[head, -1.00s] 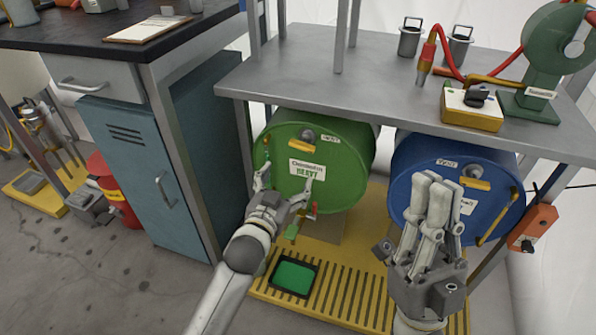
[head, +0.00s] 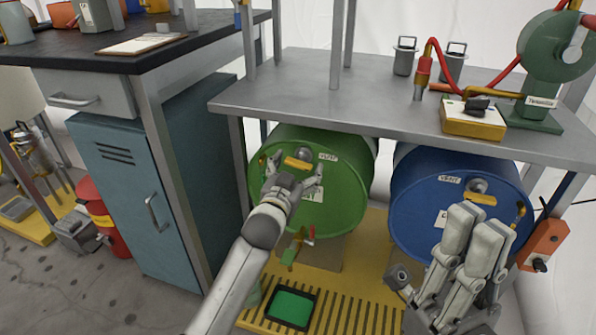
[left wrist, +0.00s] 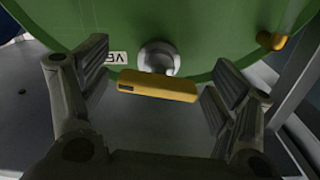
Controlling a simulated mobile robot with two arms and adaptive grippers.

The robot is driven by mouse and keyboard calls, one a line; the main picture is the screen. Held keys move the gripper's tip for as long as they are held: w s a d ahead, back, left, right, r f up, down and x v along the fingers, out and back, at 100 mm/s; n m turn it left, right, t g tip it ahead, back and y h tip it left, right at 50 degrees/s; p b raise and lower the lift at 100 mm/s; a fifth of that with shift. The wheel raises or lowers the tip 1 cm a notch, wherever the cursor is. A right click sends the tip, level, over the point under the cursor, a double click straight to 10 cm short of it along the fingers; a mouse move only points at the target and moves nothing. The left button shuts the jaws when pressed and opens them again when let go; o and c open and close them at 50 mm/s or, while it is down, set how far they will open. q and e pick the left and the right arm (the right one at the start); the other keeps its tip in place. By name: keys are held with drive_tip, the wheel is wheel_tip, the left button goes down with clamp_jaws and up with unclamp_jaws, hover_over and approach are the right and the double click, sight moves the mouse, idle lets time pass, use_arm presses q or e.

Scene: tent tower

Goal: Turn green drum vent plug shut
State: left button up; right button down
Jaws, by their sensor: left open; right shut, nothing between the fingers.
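The green drum (head: 345,195) lies on its side under the grey bench, its round face toward me. Its vent plug is a grey knob (left wrist: 158,58) with a yellow bar handle (left wrist: 157,86) near the top of the face, beside a VENT label (head: 328,156). The bar (head: 297,163) lies roughly crosswise, slightly tilted. My left gripper (head: 296,174) is open in front of it. In the left wrist view its fingers (left wrist: 160,75) stand on either side of the bar, with gaps on both sides. My right gripper (head: 480,222) is shut and empty in front of the blue drum.
The blue drum (head: 420,205) has its own yellow vent handle (head: 481,198). The bench top (head: 300,88) overhangs both drums. A tap with a red lever (head: 311,234) is low on the green drum, above a green-filled tray (head: 291,307). A blue cabinet (head: 130,190) stands left.

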use_arm(q)
drive_tip(key=shift+w+d, duration=0.1)
drive_tip(key=shift+w, duration=0.2)
drive_tip(key=c, duration=1)
drive_tip(key=shift+c, duration=0.2)
